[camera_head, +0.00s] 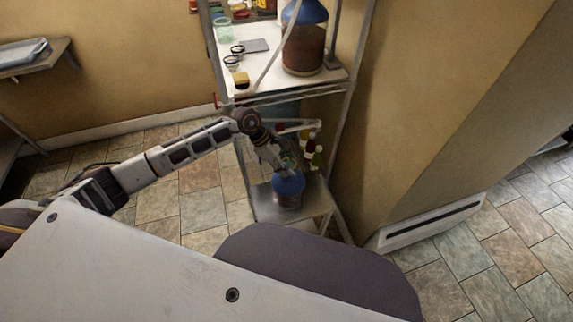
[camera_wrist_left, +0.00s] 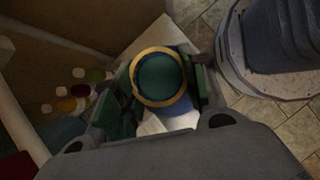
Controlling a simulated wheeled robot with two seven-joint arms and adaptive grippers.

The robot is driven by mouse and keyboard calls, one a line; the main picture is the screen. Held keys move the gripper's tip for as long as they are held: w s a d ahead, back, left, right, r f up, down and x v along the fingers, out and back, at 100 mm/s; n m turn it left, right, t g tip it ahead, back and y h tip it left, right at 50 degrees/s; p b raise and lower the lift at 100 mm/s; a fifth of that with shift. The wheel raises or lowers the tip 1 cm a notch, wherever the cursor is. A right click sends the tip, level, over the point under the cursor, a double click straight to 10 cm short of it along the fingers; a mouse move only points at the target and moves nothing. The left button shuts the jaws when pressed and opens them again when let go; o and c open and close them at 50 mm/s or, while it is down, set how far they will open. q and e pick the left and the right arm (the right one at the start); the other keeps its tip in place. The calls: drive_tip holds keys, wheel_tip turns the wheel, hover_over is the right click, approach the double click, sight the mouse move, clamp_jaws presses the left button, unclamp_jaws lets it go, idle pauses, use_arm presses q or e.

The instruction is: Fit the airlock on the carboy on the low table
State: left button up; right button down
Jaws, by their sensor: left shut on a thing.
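The carboy (camera_head: 288,190), blue at the top, stands on the low table (camera_head: 312,203), which looks like the lowest shelf of a metal rack. My left gripper (camera_head: 287,163) is just above the carboy's top, shut on a small greenish thing, seemingly the airlock. In the left wrist view the airlock (camera_wrist_left: 158,78) is a round green piece with an orange-gold ring between the two fingers. Part of the blue carboy (camera_wrist_left: 182,108) shows below it. The airlock hides the carboy's mouth, so I cannot tell whether they touch. My right gripper is not in view.
Several small bottles (camera_head: 311,150) stand close behind the carboy, right of my gripper. A wall is close on the right. Floor left of the rack is clear.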

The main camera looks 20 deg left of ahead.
use_arm(q)
drive_tip(key=shift+f, duration=0.1)
drive_tip(key=o, duration=1.1)
drive_tip(key=o, duration=0.6)
drive_tip(key=shift+c, duration=0.2)
drive_tip(key=shift+r+p, duration=1.8)
drive_tip(key=shift+r, duration=1.75)
